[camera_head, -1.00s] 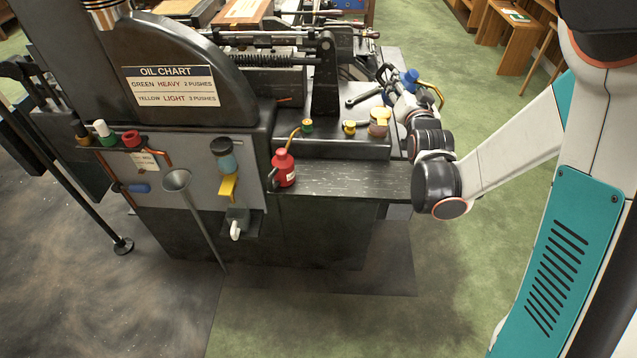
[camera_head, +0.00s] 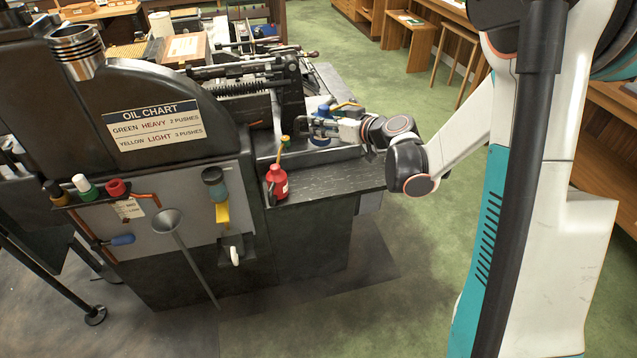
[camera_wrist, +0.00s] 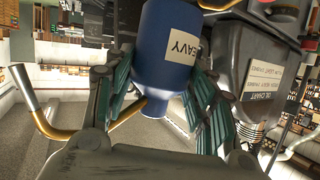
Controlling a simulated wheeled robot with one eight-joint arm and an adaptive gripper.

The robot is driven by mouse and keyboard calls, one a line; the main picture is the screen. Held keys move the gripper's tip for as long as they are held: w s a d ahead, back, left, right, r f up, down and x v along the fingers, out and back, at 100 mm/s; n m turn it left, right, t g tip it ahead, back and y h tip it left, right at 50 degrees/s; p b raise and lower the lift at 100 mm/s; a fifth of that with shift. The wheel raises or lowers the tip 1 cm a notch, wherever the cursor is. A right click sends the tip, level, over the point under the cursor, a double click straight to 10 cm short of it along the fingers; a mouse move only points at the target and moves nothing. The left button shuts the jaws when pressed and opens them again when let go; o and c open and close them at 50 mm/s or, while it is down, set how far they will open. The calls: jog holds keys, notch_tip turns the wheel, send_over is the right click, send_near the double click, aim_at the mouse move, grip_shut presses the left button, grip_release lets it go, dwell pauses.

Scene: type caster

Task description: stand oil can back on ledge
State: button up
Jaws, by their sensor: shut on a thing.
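The blue oil can (camera_head: 320,141) is in my gripper (camera_head: 305,128), partly hidden behind the fingers in the head view. In the wrist view the blue can (camera_wrist: 170,45) sits between both fingers, with a white label reading "EAVY" and a brass spout at the left. In the head view it looks about upright, above or at the shelf behind the dark ledge (camera_head: 345,179). I cannot tell whether its base touches anything. A red oil can (camera_head: 278,186) stands on the ledge's left end, left of and nearer than my gripper.
The machine with the oil chart (camera_head: 155,128) stands at left. The ledge right of the red can is clear. Wooden benches (camera_head: 408,40) stand at the back right, with green floor between.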

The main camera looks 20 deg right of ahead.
aim_at(324, 113)
jog(key=r+n, duration=0.1)
jog(key=r+n+g+y, duration=0.1)
jog(key=s+a+r, duration=0.1)
jog(key=shift+r+n+g+y, duration=0.2)
jog(key=shift+n+g+y, duration=0.2)
notch_tip(324, 113, down, 20)
jog(key=b, duration=0.7)
jog(key=shift+s+r, duration=0.1)
jog(key=shift+r, duration=0.05)
jog(key=shift+a, duration=0.1)
jog(key=o, duration=1.2)
jog(key=shift+s+d+r, duration=0.25)
jog(key=shift+s+d, duration=0.05)
jog(key=shift+d, duration=0.05)
jog(key=p+v, duration=0.3)
jog(key=v, duration=0.8)
jog(key=shift+p, duration=0.35)
jog(key=shift+a+f, duration=0.1)
